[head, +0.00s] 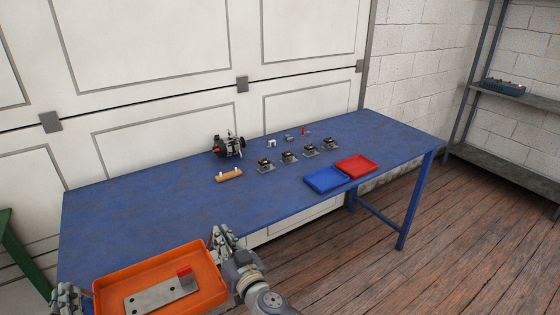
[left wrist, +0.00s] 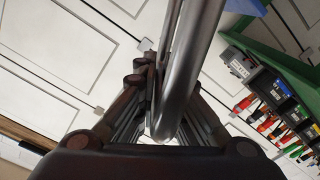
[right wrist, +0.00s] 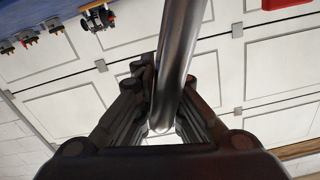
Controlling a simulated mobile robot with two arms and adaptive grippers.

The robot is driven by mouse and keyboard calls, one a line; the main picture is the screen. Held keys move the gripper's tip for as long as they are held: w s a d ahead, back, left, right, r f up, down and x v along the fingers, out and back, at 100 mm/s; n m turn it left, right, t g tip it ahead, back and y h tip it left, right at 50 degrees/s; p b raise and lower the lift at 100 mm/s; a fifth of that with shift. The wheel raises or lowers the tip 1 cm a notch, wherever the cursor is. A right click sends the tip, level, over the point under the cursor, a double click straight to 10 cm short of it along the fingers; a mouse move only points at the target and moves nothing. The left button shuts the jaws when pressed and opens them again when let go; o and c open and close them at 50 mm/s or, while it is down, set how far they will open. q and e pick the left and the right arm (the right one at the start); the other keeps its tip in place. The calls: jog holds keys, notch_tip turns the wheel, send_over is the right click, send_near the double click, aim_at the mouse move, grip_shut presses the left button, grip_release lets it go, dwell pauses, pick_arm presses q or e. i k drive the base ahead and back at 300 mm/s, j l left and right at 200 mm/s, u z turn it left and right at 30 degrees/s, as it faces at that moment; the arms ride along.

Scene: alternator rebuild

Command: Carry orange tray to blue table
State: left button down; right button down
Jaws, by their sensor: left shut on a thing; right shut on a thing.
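The orange tray (head: 105,290) is at the bottom left of the head view, carrying a grey metal plate (head: 150,298) with holes and a red block (head: 184,272). My left gripper (head: 76,296) is at its left side and my right gripper (head: 222,240) at its right side. Each wrist view shows fingers closed on a round grey metal bar, in the left (left wrist: 185,75) and the right (right wrist: 175,65), which appears to be a tray handle. The blue table (head: 150,215) stretches behind the tray; the tray overlaps its near left part in the picture. Their height gap cannot be told.
On the table are an alternator (head: 228,145), a wooden piece (head: 229,175), several small fixtures (head: 289,156), a blue bin (head: 325,180) and a red bin (head: 357,167). The table's left half is bare. A green frame (head: 20,255) stands at the left, a shelf (head: 510,165) at the right.

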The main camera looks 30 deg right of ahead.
aim_at(145, 232)
jog(key=i, duration=0.95)
